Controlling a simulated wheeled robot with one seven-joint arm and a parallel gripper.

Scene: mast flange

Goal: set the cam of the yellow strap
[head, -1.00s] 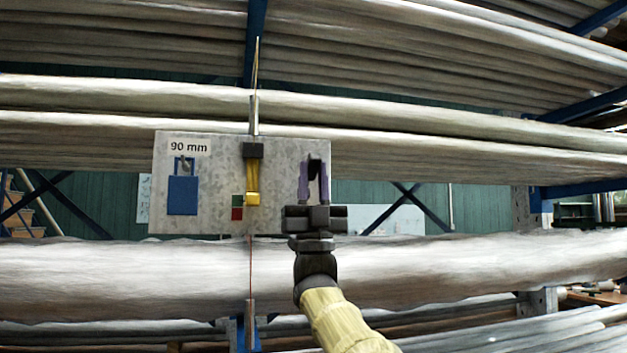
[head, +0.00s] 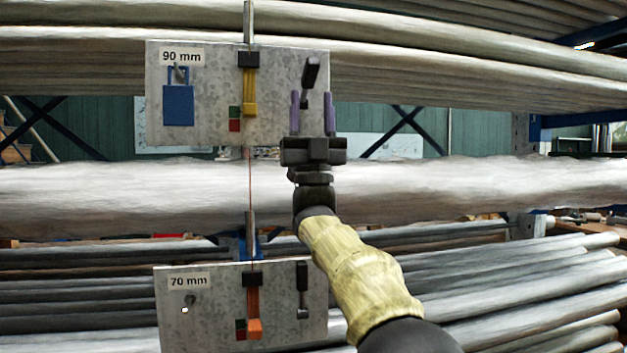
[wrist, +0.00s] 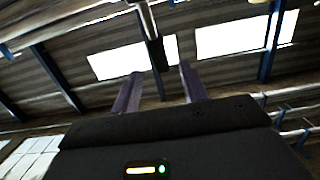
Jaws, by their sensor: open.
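The yellow strap (head: 249,92) hangs from a black block (head: 249,59) on the upper grey plate (head: 205,75), marked 90 mm. Its yellow end block is level with the green patch (head: 234,112), just above the red patch (head: 234,126). Right of the strap, a black cam lever (head: 310,72) tilts upward and slightly right. My gripper (head: 312,95) is open, purple fingers upright, just below the lever's thick end; the lever's lower part shows between them. In the wrist view a dark bar (wrist: 156,53), likely the lever, shows beyond and between the fingers; contact cannot be told.
A blue tag (head: 178,104) hangs on a peg at the plate's left. Below, a 70 mm plate (head: 205,320) carries an orange strap (head: 253,305) and a black lever (head: 302,287) pointing down. Large wrapped pipes (head: 120,200) run across the rack between the plates.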

